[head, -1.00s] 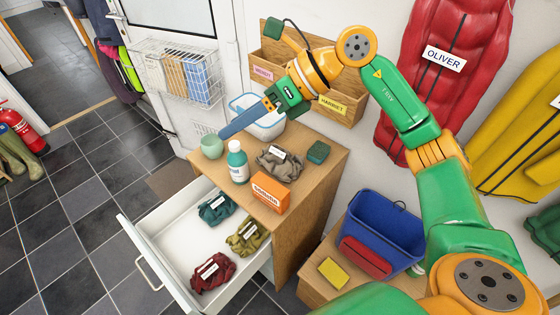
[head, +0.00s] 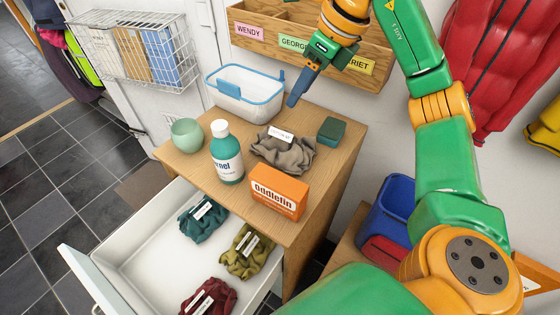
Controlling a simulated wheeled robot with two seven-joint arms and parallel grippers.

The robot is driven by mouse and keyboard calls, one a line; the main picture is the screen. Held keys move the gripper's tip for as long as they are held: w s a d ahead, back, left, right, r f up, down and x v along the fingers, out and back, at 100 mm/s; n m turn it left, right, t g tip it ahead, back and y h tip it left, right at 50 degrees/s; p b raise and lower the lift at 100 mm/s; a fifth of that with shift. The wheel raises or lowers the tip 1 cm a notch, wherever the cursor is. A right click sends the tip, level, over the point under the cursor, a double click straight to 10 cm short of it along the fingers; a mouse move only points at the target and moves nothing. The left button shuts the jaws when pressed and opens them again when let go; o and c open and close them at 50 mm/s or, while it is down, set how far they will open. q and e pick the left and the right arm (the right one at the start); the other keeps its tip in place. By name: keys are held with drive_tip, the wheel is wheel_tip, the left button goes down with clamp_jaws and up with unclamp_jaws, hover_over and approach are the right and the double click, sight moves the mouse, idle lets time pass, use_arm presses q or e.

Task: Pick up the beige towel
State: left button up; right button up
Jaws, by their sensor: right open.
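The beige towel (head: 282,154) lies crumpled on top of the wooden cabinet, with a white label on its upper side. It sits between the teal bottle (head: 227,155) and a dark green sponge (head: 331,131). My right gripper (head: 293,102) is open and empty. In the picture it is just above the towel, in front of the wall rack, and apart from the towel. My left gripper is not in view.
An orange box (head: 279,192) stands in front of the towel. A clear tub with a blue rim (head: 246,91) is behind it and a green cup (head: 187,135) stands left. The open white drawer (head: 140,236) below holds teal, olive and dark red cloths.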

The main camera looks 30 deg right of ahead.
drive_tip(key=b, duration=0.4)
hover_over(285, 129)
drive_tip(key=s+d, duration=0.2)
wheel_tip(285, 129, down, 6)
drive_tip(key=shift+w+a+f, duration=0.1)
drive_tip(key=shift+a+f, duration=0.05)
drive_tip(key=x, duration=0.6)
drive_tip(key=shift+a+f, duration=0.1)
drive_tip(key=shift+a, duration=0.25)
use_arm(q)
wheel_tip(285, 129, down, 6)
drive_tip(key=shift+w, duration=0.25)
use_arm(e)
clamp_jaws()
